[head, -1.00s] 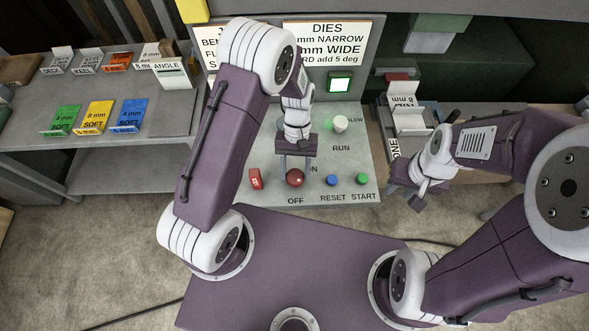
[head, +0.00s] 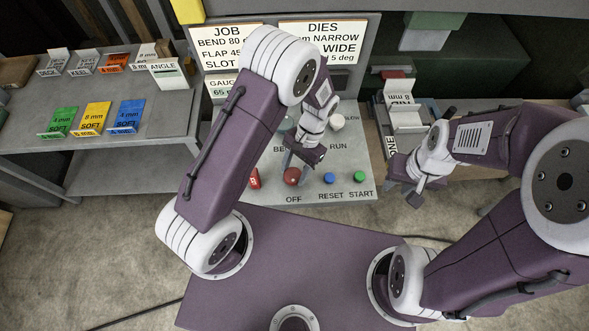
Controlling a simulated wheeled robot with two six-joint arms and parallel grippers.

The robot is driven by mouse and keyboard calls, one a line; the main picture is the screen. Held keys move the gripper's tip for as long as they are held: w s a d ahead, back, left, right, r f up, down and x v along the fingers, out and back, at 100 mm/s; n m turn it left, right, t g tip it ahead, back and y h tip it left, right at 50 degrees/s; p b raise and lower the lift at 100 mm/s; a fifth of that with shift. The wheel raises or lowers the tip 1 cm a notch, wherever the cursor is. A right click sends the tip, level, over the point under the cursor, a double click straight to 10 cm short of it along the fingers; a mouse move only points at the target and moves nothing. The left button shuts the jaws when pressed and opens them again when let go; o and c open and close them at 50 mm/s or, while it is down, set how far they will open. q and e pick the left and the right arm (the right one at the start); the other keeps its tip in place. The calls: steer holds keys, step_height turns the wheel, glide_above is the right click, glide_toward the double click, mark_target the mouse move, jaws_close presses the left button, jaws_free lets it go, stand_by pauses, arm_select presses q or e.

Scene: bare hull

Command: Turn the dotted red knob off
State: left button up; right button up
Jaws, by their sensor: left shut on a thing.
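The round red knob (head: 291,176) sits on the grey control panel (head: 350,186), just above the word OFF. Its dots are too small to make out. My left gripper (head: 297,167) reaches down to this knob from above and is shut on it, tilted to one side. The fingers partly cover the knob's upper side. My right gripper (head: 407,192) hangs open and empty to the right of the panel, apart from everything.
Coloured cards stand on the left table (head: 110,152). A bin with cards (head: 405,115) is at right.

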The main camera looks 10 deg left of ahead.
stand_by(0.5)
arm_select(q)
steer(key=o, duration=1.2)
steer(key=shift+o, duration=0.7)
steer(key=shift+s+a, duration=0.1)
steer(key=shift+w+r, duration=0.2)
steer(key=shift+r, duration=0.15)
steer(key=b+v, duration=0.2)
steer(key=v, duration=0.6)
steer(key=shift+r+b, duration=0.2)
steer(key=shift+b, duration=0.1)
steer(key=shift+s+f, duration=0.1)
steer(key=shift+s, duration=0.05)
